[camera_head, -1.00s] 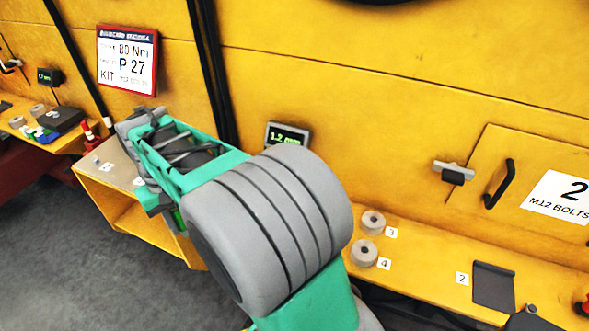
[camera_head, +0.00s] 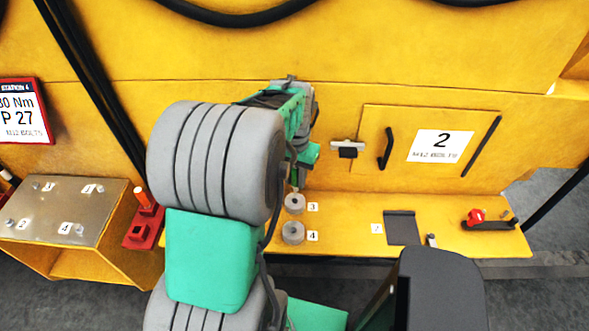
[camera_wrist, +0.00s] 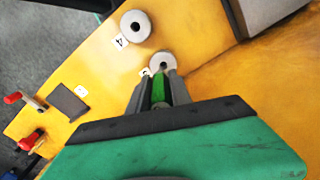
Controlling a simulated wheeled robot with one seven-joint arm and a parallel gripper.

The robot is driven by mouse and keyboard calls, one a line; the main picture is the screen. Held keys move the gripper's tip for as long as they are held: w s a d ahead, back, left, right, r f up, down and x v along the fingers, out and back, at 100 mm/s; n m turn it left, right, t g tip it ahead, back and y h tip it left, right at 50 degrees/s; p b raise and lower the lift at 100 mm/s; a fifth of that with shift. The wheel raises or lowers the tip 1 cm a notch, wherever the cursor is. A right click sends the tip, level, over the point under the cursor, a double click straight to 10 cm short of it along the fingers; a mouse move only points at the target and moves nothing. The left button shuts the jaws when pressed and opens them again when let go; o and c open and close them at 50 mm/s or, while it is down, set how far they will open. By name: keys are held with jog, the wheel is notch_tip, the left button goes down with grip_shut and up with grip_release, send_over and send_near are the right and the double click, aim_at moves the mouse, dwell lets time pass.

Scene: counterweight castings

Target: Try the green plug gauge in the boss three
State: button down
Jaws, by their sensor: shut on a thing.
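My gripper (camera_wrist: 161,80) is shut on the green plug gauge (camera_wrist: 158,92), which lies between the two grey fingers. Boss three (camera_wrist: 161,61) is a grey ring with a dark central hole, just beyond the fingertips in the wrist view; its label is partly covered. In the head view, boss three (camera_head: 294,204) sits on the yellow ledge with the label 3 beside it, and my gripper (camera_head: 295,182) is just above it. I cannot tell whether the gauge's tip touches the boss. The gauge is barely visible in the head view.
Boss four (camera_head: 292,232), a similar ring, stands in front of boss three. A dark plate (camera_head: 402,228) and a red-knobbed item (camera_head: 476,217) lie to the right on the ledge. The yellow wall (camera_head: 340,120) rises close behind. A metal-topped stand (camera_head: 65,205) is at left.

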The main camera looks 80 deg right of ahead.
aim_at(294, 188)
jog(key=shift+w+d+m, duration=0.2)
jog(key=shift+d+m, duration=0.4)
jog(key=shift+m, duration=0.1)
jog(key=shift+f, duration=0.2)
jog(key=shift+f+b, duration=1.75)
jog(key=shift+f, duration=0.5)
jog(key=shift+a+f, duration=0.2)
jog(key=shift+f, duration=0.2)
jog(key=shift+f+b, duration=1.2)
jog(key=shift+f, duration=0.35)
dwell(0.5)
jog(key=c, duration=1.1)
grip_release()
